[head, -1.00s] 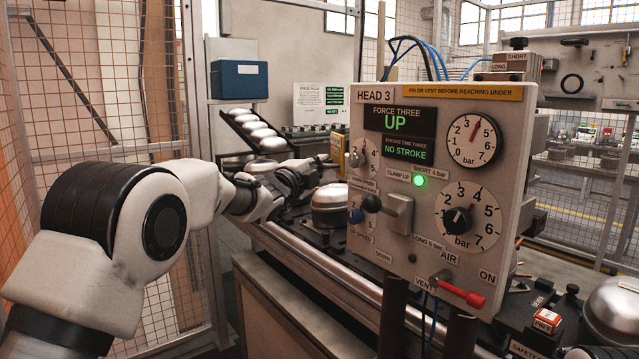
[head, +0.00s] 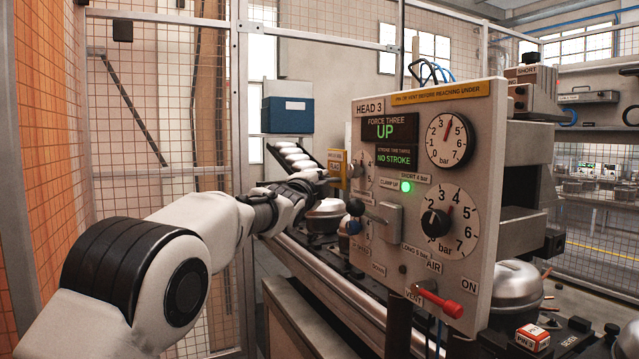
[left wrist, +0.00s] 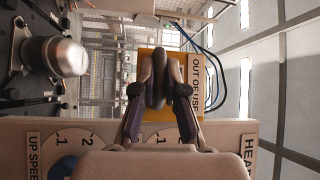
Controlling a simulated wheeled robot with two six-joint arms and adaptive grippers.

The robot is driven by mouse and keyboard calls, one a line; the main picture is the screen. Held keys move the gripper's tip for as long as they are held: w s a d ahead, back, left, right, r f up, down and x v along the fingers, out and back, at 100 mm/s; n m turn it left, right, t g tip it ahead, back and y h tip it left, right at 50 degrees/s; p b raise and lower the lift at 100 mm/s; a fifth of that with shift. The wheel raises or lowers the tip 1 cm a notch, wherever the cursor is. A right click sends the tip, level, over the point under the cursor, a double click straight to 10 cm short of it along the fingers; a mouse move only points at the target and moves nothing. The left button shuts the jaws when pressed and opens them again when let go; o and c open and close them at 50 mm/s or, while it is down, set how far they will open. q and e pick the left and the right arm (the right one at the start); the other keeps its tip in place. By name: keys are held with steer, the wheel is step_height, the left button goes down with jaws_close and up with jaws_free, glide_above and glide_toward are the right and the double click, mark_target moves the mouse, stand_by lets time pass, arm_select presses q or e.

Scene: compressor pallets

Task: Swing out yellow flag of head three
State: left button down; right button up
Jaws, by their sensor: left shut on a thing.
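The head three panel (head: 490,120) reads HEAD 3, UP and NO STROKE, with a green lamp lit. The yellow flag (head: 336,160) stands at the panel's far left edge. In the left wrist view the yellow flag (left wrist: 196,95) reads OUT OF USE. My left gripper (head: 316,178) is beside the flag. My right gripper does not show.
A steel dome (head: 325,212) stands on the line behind the panel, close to my left arm. Wire mesh fencing (head: 165,90) closes the left side.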

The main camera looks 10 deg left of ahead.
arm_select(q)
steer(key=shift+d, duration=0.1)
steer(key=c, duration=1.4)
jaws_free()
steer(key=shift+o, duration=1)
steer(key=shift+w+d, duration=0.1)
steer(key=shift+d, duration=0.15)
steer(key=shift+s+a, duration=0.2)
steer(key=shift+a, duration=0.05)
steer(key=s+a+f, duration=0.1)
steer(key=s, duration=1)
steer(key=shift+s+a+f, duration=0.2)
